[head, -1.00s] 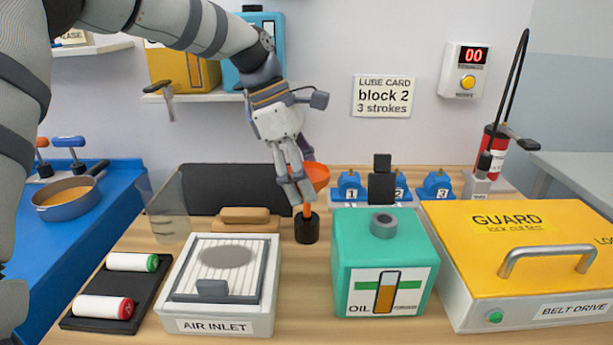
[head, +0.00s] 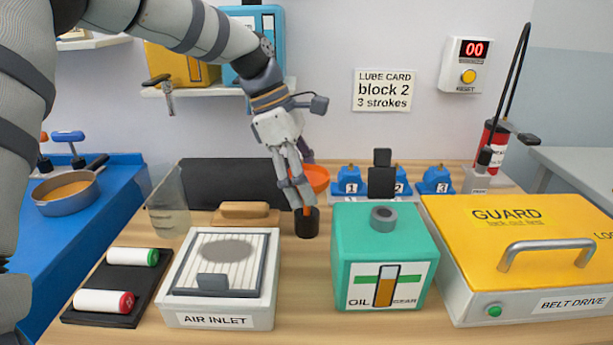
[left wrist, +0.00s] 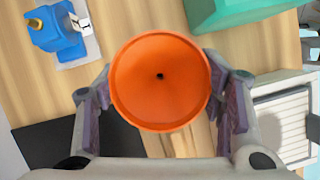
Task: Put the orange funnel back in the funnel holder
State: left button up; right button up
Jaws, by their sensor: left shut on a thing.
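The orange funnel (head: 317,179) is upright, its wide cone up and its narrow stem down at the black funnel holder (head: 307,224). The stem's lower end meets the holder's top; how deep it sits inside is hidden. My left gripper (head: 296,199) is shut on the funnel, with its fingers partly covering the cone and stem. In the left wrist view, the funnel's round mouth (left wrist: 160,82) and centre hole show between the two fingers. The holder is hidden there beneath the funnel. My right gripper is not in view.
The teal oil box (head: 385,260) stands just right of the holder, and the air inlet box (head: 220,315) to its left. A wooden-handled brush (head: 248,210) lies behind the inlet. Blue numbered blocks (head: 348,182) stand behind. A strip of bare table lies in front of the holder.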

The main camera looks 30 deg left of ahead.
pick_arm(q)
jog(key=shift+f, duration=1.4)
jog(key=o, duration=1.2)
jog(key=shift+r, duration=3.55)
jog(key=shift+f, duration=0.1)
